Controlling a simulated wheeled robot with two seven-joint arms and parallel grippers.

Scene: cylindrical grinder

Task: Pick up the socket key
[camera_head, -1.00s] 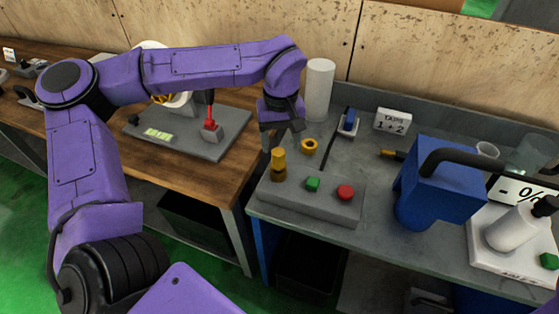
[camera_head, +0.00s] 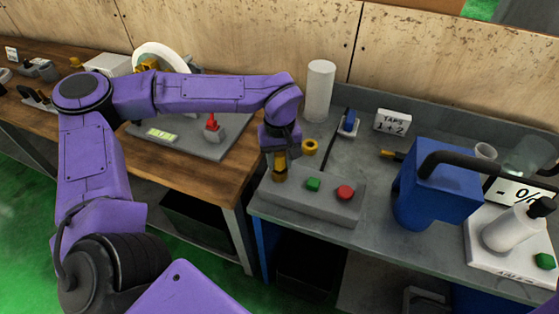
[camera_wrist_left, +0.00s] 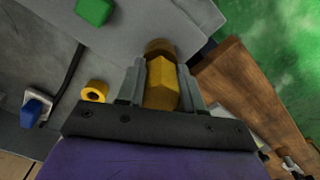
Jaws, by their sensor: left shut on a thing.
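The socket key (camera_head: 280,174), a brass-yellow upright piece with a hexagonal body, stands at the left end of the grey button box. My left gripper (camera_head: 279,162) comes down over it from above and is shut on it. In the left wrist view the yellow hexagonal body of the socket key (camera_wrist_left: 162,86) sits between the two grey fingers of my left gripper (camera_wrist_left: 161,78), with its darker round end beyond. Whether its lower end touches the box is hard to tell. My right gripper is not in view.
The grey box (camera_head: 300,207) carries a green button (camera_head: 313,184) and a red button (camera_head: 345,192). A yellow ring (camera_head: 310,147) lies close behind. A white cylinder (camera_head: 319,90) stands at the back.

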